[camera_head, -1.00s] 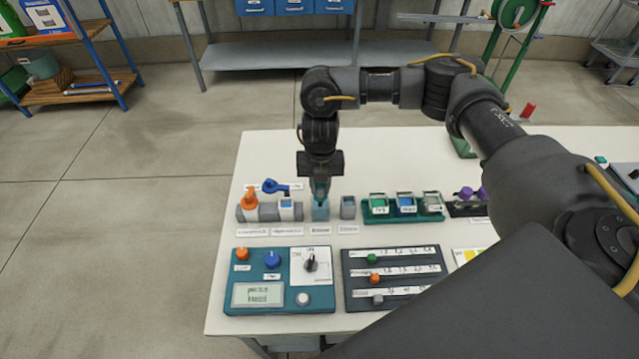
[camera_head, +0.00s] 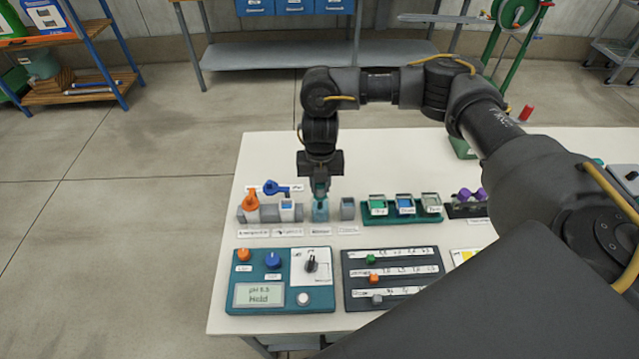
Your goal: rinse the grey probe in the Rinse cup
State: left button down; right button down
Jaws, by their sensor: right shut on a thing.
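My right gripper (camera_head: 320,190) points straight down over the light blue Rinse cup (camera_head: 320,211), in the row at the back of the white table. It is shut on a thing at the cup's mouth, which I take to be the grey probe. The probe is too small and too covered by the fingers to make out. I cannot tell how deep it reaches into the cup. A small label (camera_head: 320,232) lies in front of the cup. My left gripper is not in view.
An orange-topped piece (camera_head: 250,201) and a blue-handled piece (camera_head: 275,187) stand left of the cup. A grey cup (camera_head: 348,208) stands close right, then a green tray (camera_head: 376,218) of small containers. A teal control box (camera_head: 283,306) and black slider panel (camera_head: 350,297) lie in front.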

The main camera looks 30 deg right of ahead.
jog(key=shift+r+p, duration=2.7)
jog(key=shift+r, duration=0.4)
jog(key=shift+f, duration=0.1)
